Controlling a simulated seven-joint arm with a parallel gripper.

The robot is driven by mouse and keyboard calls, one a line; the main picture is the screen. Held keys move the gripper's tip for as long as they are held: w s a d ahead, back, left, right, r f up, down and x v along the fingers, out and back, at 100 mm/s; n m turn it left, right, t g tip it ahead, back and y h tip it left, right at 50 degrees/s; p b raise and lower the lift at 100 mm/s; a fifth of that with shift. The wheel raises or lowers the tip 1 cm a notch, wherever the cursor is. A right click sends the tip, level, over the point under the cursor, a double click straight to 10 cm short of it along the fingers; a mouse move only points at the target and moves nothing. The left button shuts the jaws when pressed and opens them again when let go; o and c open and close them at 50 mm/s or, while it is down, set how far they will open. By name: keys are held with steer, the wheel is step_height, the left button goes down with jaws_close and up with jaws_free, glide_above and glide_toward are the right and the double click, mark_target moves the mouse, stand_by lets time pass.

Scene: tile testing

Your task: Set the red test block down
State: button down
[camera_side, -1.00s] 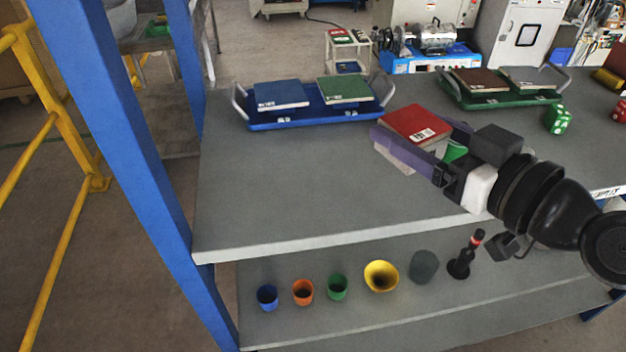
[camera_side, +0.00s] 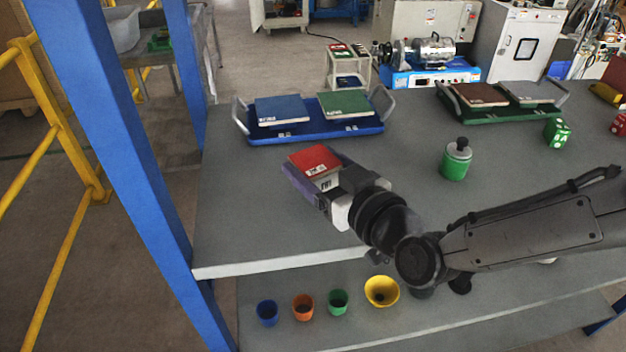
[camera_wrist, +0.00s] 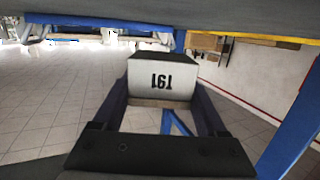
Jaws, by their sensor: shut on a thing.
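The red test block (camera_side: 315,159) has a red top and pale sides with dark lettering. My gripper (camera_side: 310,166), with purple fingers, is shut on it, one finger along each side. In the side view they are over the left-middle of the grey table, in front of the blue tray. In the wrist view the block's pale labelled face (camera_wrist: 162,80) sits between both fingers (camera_wrist: 162,100). I cannot tell whether the block's underside touches the table; the gripper hides it.
The blue tray (camera_side: 315,134) holds a blue and a green tile. A green tray (camera_side: 490,114) holds a brown and a grey tile. A green cylinder with a black knob (camera_side: 456,160) and a green die (camera_side: 557,133) stand to the right. Cups line the lower shelf.

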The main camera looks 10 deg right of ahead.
steer(key=shift+w+a+f, duration=0.2)
steer(key=shift+f, duration=1.5)
steer(key=shift+f, duration=0.15)
jaws_free()
steer(key=shift+f, duration=0.15)
steer(key=shift+s+d+r, duration=0.15)
steer(key=shift+s+r, duration=0.1)
steer(key=shift+s, duration=0.1)
steer(key=v, duration=1.1)
steer(key=shift+s, duration=0.15)
